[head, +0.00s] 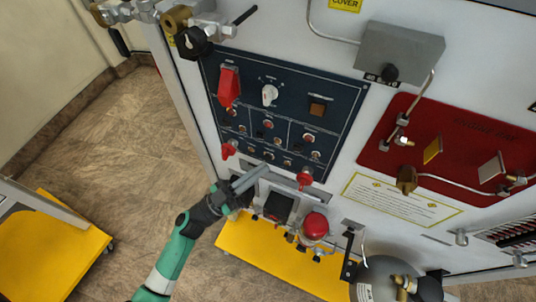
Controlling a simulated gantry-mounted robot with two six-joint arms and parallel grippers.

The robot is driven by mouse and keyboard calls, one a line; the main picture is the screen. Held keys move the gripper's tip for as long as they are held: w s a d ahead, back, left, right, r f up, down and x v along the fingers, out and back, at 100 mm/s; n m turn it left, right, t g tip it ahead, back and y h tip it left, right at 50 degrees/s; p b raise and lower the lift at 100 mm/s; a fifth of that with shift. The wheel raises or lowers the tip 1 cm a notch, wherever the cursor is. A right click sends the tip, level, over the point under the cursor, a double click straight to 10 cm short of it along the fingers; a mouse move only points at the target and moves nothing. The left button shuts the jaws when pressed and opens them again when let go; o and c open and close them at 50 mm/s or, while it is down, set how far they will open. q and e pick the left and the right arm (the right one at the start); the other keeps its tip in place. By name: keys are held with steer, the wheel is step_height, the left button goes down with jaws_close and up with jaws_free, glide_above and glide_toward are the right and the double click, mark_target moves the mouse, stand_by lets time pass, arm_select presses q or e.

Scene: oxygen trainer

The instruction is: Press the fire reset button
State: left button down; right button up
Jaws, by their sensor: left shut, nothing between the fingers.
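A dark blue control panel (293,95) is set in the white front of the trainer. It carries several small round buttons and lamps, a white rotary knob (269,95), an amber square button (317,106) and a red guarded switch (229,86). Labels are too small to read, so I cannot tell which is the fire reset button. My left gripper (262,171) is shut and empty, its fingers pointing up and right near the panel's lower edge. Whether it touches anything there cannot be told. My right gripper is not in view.
Red handles (305,179) hang along the panel's lower edge. A red dome (315,226) stands below on the yellow base (233,241). A red plate with pipes (462,150) is at right. A yellow-topped cart (48,252) stands at left, with open floor between.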

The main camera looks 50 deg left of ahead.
arm_select(q)
steer(key=s, duration=0.1)
steer(key=s+d+p, duration=0.1)
steer(key=s, duration=0.1)
steer(key=s+d+p, duration=0.1)
steer(key=shift+s, duration=0.3)
stand_by(1.0)
